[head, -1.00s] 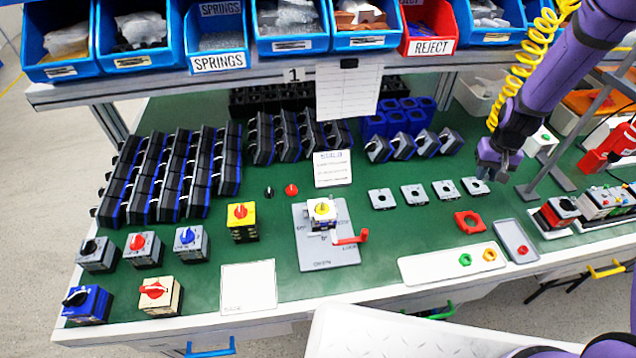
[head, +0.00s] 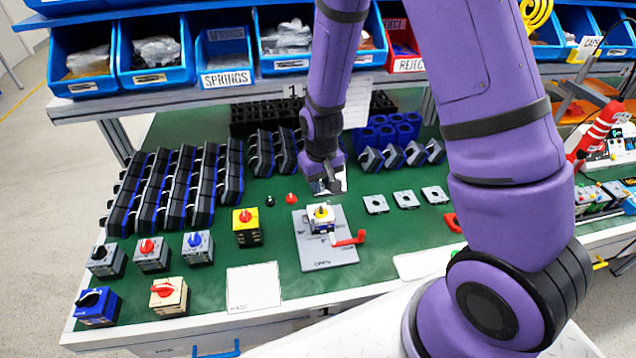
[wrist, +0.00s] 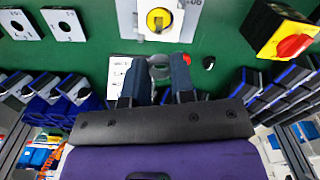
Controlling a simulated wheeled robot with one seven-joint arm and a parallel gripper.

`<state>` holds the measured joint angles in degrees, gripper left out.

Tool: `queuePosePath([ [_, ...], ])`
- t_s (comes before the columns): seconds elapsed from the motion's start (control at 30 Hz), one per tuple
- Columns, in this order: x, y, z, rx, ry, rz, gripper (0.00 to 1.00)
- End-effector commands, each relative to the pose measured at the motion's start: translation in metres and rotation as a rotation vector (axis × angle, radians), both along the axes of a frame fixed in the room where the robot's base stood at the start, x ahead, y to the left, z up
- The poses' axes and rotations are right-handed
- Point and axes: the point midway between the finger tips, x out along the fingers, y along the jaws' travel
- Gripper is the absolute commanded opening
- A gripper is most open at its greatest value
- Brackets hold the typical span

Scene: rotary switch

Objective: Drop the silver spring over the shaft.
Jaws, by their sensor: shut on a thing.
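The switch body with a yellow centre and shaft (head: 321,211) sits in a white holder on a grey fixture plate (head: 325,257). In the wrist view the yellow centre (wrist: 159,20) is at the top, beyond my fingertips. My gripper (head: 327,184) is above the bench, just behind the fixture in the head view. In the wrist view its two dark blue fingers are shut on the silver spring (wrist: 160,69), which looks like a small grey ring between the tips. The spring is apart from the shaft. It is too small to make out in the head view.
A red clamp lever (head: 349,239) sticks out at the fixture's right. A yellow switch with a red knob (head: 246,226) stands to its left. Small black and red knobs (head: 291,198) lie behind. Grey plates (head: 376,203) lie to the right. Bins (head: 225,55) line the shelf above.

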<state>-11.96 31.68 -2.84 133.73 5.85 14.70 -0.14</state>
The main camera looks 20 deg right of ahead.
Motion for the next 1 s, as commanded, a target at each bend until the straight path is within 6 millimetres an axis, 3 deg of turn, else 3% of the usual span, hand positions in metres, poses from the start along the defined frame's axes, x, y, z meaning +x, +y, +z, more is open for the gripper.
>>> queuePosePath([
  [0.37, -0.001, 0.000, -0.003, 0.000, 0.001, 0.007, 0.01],
  [1.0, -0.001, 0.000, -0.045, 0.000, 0.001, 0.006, 0.01],
])
